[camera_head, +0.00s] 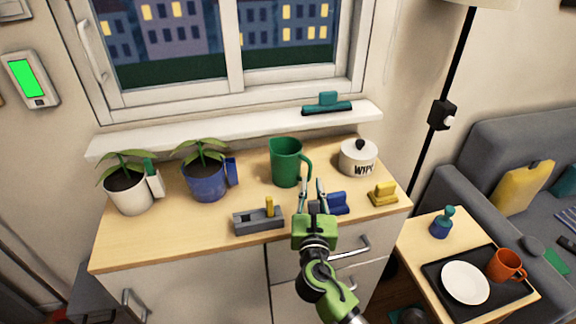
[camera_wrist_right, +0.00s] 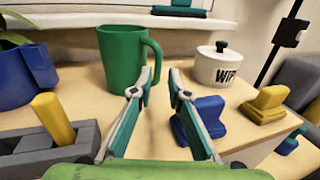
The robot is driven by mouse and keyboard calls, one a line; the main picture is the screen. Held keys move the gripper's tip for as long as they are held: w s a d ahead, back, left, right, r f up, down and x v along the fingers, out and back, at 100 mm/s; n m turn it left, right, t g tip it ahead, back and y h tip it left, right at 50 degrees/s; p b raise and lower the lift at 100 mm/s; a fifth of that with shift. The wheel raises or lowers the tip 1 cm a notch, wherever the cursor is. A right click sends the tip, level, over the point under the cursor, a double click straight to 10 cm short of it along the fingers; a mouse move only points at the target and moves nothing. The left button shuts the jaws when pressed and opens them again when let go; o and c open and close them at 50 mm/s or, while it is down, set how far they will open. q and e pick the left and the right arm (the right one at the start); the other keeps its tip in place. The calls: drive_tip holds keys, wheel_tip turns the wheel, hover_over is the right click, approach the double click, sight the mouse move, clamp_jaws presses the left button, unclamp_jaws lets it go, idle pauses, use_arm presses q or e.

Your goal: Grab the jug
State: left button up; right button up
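The green jug (camera_head: 286,165) stands upright on the wooden cabinet top, with its handle on its right side. It also shows in the right wrist view (camera_wrist_right: 122,60), left of centre. My right gripper (camera_head: 314,186) is open, just in front of the jug and to the right of its body, near the handle. In the right wrist view the fingers of my right gripper (camera_wrist_right: 161,80) are apart with nothing held between them. The left fingertip overlaps the handle's edge in the picture; I cannot tell whether they touch. My left gripper is not in view.
A white lidded pot (camera_head: 357,160) stands right of the jug. A blue block (camera_head: 335,203) and a yellow block (camera_head: 382,194) lie near the front right edge. A grey holder with a yellow peg (camera_head: 258,220) sits front left. Two potted plants stand left, the nearer in a blue pot (camera_head: 205,186).

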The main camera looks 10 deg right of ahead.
sight(310, 169)
drive_tip(key=x, duration=0.7)
drive_tip(key=shift+w+a+r+p, duration=0.15)
drive_tip(key=shift+r+p, duration=0.1)
drive_tip(key=shift+p, duration=0.05)
clamp_jaws()
drive_tip(key=shift+r, duration=0.15)
